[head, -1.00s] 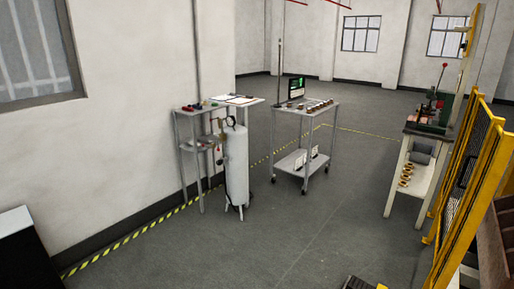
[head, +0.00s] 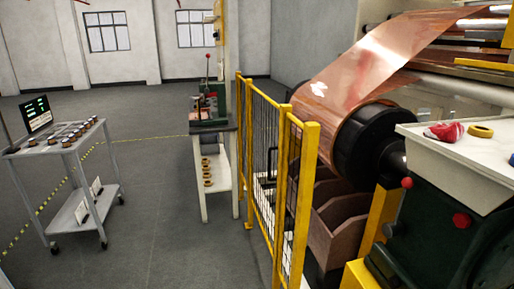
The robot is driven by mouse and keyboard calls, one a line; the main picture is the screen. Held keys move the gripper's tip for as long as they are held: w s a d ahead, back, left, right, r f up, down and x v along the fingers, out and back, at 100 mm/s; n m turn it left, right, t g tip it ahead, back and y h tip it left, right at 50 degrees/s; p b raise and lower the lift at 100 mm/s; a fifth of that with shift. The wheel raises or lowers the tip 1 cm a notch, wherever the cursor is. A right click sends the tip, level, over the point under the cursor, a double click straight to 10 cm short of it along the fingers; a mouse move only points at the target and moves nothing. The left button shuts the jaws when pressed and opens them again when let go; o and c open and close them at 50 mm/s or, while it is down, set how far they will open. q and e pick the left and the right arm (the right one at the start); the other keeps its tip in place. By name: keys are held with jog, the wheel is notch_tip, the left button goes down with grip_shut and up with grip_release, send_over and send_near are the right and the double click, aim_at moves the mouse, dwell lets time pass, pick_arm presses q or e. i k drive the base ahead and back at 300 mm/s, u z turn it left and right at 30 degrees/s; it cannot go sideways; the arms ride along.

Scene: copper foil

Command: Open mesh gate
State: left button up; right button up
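The mesh gate (head: 263,165) shows right of the middle in the head view. It has yellow posts and dark wire mesh, and stands in front of the copper foil machine. A dark handle-like bar (head: 268,176) shows at the mesh. The panels are seen at a steep angle, so I cannot tell whether the gate is latched. Neither of my grippers is in view.
A copper foil roll (head: 352,130) and a green machine housing (head: 440,225) stand on the right. Brown bins (head: 335,225) sit behind the fence. A workbench (head: 212,165) stands beyond it. A wheeled cart (head: 66,150) is at left. The grey floor (head: 165,240) between is clear.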

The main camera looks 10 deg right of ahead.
aim_at(251, 86)
jog(key=z, duration=0.2)
jog(key=i, duration=0.25)
jog(key=z, duration=0.55)
jog(key=k, duration=0.55)
jog(key=u, duration=0.45)
jog(key=i, duration=1.15)
jog(key=z, duration=0.5)
jog(key=i, duration=0.6)
jog(key=z, duration=0.65)
